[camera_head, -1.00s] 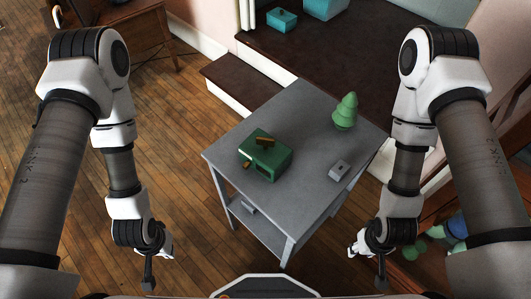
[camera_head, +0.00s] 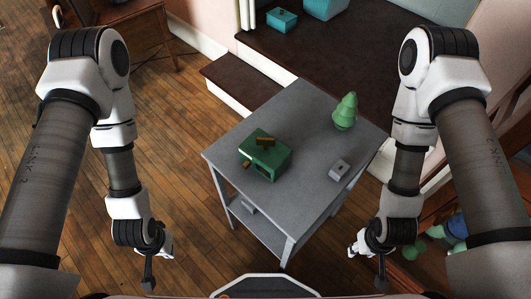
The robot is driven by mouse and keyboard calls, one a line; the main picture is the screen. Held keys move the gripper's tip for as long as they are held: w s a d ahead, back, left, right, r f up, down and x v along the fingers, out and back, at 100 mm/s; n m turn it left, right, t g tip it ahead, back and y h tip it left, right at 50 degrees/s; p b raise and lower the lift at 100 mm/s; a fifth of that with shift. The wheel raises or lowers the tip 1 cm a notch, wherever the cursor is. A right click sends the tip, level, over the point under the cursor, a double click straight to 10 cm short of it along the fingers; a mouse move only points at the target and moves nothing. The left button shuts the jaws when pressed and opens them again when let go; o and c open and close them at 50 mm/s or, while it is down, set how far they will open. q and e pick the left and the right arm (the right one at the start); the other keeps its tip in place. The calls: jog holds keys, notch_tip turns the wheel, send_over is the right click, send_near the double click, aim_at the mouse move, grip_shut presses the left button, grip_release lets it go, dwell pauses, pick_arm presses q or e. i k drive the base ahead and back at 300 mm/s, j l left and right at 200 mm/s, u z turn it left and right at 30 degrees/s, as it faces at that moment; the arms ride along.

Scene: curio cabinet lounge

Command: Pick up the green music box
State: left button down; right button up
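The green music box (camera_head: 268,158) sits on the left half of the grey table (camera_head: 300,115) in front of me. It is a green box with a brownish-gold piece on top and another at its left side. My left gripper (camera_head: 150,284) hangs low at the left, away from the table. My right gripper (camera_head: 381,282) hangs low at the right, also clear of the table. Neither gripper touches the music box. Both are small and seen from above, so their finger opening cannot be made out.
Behind is a dark raised step (camera_head: 290,60) with a teal box (camera_head: 282,19). A wooden desk (camera_head: 135,30) stands at the back left. Wooden floor is free at left.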

aim_at(271, 163)
jog(key=k+l+u, duration=0.1)
jog(key=l+u, duration=0.15)
jog(key=k+l+u, duration=0.2)
jog(key=l, duration=0.3)
jog(key=l+u, duration=0.25)
jog(key=k+l+u, duration=0.2)
jog(key=l, duration=0.2)
